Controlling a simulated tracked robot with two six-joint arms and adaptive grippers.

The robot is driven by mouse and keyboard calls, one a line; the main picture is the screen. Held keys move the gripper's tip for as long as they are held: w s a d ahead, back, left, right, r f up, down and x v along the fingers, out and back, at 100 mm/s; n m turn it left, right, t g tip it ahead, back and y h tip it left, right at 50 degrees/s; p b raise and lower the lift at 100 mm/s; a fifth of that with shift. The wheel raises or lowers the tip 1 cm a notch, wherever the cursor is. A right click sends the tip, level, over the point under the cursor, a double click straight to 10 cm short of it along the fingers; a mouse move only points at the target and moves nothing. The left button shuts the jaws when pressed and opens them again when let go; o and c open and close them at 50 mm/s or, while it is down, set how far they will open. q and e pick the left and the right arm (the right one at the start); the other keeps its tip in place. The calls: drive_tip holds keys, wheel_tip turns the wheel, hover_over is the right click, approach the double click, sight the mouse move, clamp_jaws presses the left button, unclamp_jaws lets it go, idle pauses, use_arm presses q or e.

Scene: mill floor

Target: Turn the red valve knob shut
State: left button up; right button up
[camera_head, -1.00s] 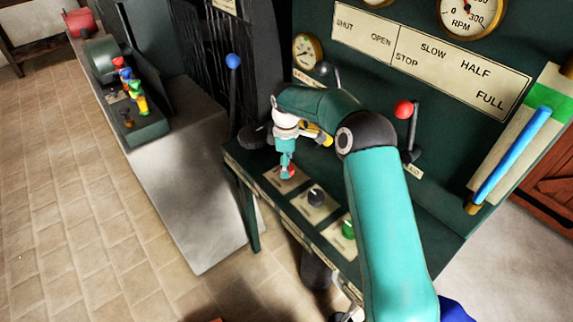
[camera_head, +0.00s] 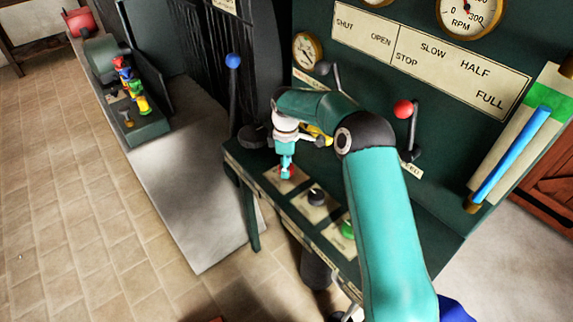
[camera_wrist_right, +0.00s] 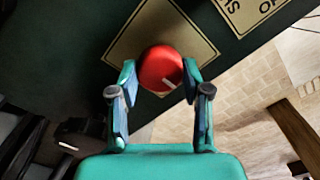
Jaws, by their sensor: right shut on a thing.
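The red valve knob (camera_wrist_right: 161,62) is a round red cap with a short white mark near its lower edge, on a cream plate (camera_wrist_right: 133,45) in the right wrist view. The two fingers of my right gripper (camera_wrist_right: 160,78) close on it from either side. In the head view my right gripper (camera_head: 286,170) points down onto the console's far-left plate, with little of the red knob (camera_head: 290,173) showing. Lettering on a nearby plate is only partly in view. My left gripper is not in view.
A black knob (camera_head: 316,196) and a green knob (camera_head: 347,229) sit on the same console (camera_head: 410,233), nearer me. A red-topped lever (camera_head: 404,108) and a blue-topped lever (camera_head: 233,61) stand on either side of my right arm. Gauges line the back panel (camera_head: 400,14).

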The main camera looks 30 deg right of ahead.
drive_tip(key=m, duration=0.4)
drive_tip(key=shift+m+b, duration=0.3)
drive_tip(key=shift+b, duration=0.1)
drive_tip(key=m, duration=0.4)
drive_tip(key=shift+b, duration=0.3)
drive_tip(key=m, duration=0.5)
drive_tip(key=shift+w+r+m+b, duration=0.1)
drive_tip(key=shift+m+b, duration=0.35)
drive_tip(key=shift+m, duration=1.65)
drive_tip(key=o, duration=1.2)
drive_tip(key=shift+c, duration=0.2)
wheel_tip(320, 180, up, 12)
